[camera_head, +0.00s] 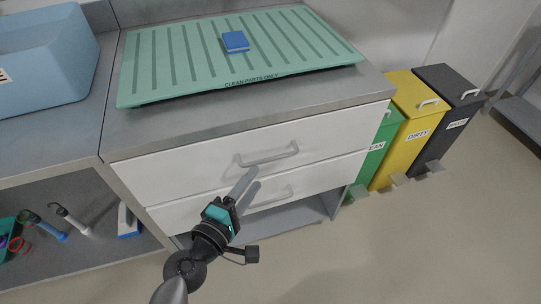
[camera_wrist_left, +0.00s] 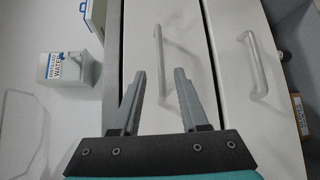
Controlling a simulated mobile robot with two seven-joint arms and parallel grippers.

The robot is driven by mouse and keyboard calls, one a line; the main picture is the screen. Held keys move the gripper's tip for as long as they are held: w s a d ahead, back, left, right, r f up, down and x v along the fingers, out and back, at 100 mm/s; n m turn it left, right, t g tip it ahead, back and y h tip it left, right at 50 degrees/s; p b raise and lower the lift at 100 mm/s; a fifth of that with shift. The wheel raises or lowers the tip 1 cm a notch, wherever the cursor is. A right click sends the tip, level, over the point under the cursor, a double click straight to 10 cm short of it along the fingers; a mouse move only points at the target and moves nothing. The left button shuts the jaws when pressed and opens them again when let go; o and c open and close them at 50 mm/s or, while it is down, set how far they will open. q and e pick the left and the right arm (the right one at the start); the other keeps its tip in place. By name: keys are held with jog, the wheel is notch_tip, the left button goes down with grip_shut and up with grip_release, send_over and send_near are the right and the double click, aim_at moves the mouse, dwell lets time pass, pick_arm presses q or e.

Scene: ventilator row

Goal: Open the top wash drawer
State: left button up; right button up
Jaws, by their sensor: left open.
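The top wash drawer (camera_head: 210,165) is a white front just under the grey counter, and it is shut. Its pale bar handle (camera_head: 267,155) shows clearly; in the left wrist view the handle (camera_wrist_left: 158,48) lies beyond the fingertips. My left gripper (camera_head: 248,186) is open and empty, in front of the drawers and just below the top handle in the head view. In the left wrist view its two fingers (camera_wrist_left: 156,90) stand apart with nothing between them. The gripper appears apart from the handle. My right gripper is not in view.
A second white drawer with its own handle (camera_head: 272,198) sits below. A green ribbed tray (camera_head: 180,60) holding a blue block (camera_head: 235,41) covers the counter. Green, yellow (camera_head: 410,125) and dark bins stand at right. Floor in front is clear.

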aim_at(270, 158)
pick_arm(q)
jog(key=x, duration=0.8)
jog(key=shift+w+d, duration=0.2)
jog(key=shift+w, duration=0.2)
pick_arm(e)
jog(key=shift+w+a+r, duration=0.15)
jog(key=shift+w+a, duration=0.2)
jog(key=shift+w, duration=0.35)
pick_arm(q)
jog(key=c, duration=0.7)
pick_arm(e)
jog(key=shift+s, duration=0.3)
pick_arm(q)
jog(key=shift+f, duration=0.1)
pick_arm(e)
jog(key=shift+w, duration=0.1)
